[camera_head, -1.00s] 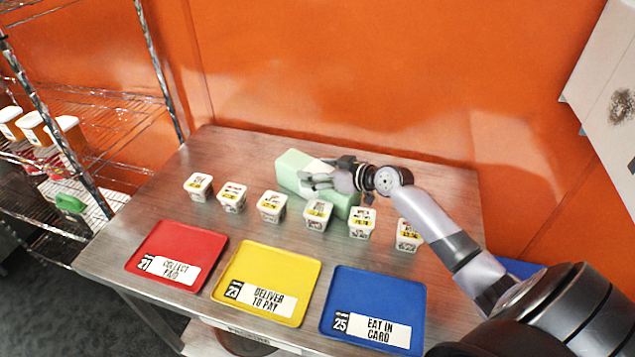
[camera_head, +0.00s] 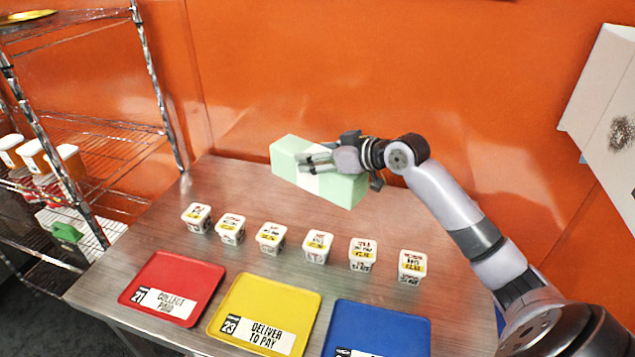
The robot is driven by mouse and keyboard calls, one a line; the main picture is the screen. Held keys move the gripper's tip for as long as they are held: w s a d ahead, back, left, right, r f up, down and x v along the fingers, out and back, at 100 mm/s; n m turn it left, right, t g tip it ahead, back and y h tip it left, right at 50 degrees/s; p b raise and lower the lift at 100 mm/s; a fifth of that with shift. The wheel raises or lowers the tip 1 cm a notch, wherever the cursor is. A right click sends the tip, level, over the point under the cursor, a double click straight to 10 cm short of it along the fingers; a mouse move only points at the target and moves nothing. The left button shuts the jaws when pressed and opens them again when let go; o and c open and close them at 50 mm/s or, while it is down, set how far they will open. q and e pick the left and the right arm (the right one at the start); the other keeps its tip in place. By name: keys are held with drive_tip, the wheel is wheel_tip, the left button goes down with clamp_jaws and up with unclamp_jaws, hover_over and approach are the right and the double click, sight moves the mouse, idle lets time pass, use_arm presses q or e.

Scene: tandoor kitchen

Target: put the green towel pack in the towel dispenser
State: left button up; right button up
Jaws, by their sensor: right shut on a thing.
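The green towel pack (camera_head: 343,188) is a long pale green block with a white band around its middle. My right gripper (camera_head: 312,161) is shut on it near the middle, and the pack is held up above the back of the table. My left gripper is not in view. I cannot make out a towel dispenser for certain; a white panel or box (camera_head: 606,115) on the orange wall at the right edge is only partly in view.
The metal table (camera_head: 215,262) holds a row of several small white tubs (camera_head: 270,238). In front lie a red tray (camera_head: 172,288), a yellow tray (camera_head: 265,315) and a blue tray (camera_head: 376,330). A wire shelf (camera_head: 92,135) stands at left. The orange wall (camera_head: 400,70) closes the back.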

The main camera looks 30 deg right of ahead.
wheel_tip(320, 180, up, 6)
drive_tip(key=shift+f, duration=0.1)
drive_tip(key=s+a+f+n+g+y, duration=0.2)
drive_tip(key=s+a+f, duration=0.4)
drive_tip(key=s+a, duration=0.3)
drive_tip(key=s+a+f+n+g+y, duration=0.3)
drive_tip(key=s+a+f+n+y, duration=0.1)
drive_tip(key=s+a, duration=0.5)
wheel_tip(320, 180, down, 2)
drive_tip(key=shift+s+a+f+n+y, duration=0.2)
drive_tip(key=shift+s+n+y, duration=0.1)
drive_tip(key=shift+s+n, duration=0.55)
drive_tip(key=shift+a+r+m, duration=0.1)
drive_tip(key=shift+r+m, duration=0.05)
drive_tip(key=shift+m, duration=0.1)
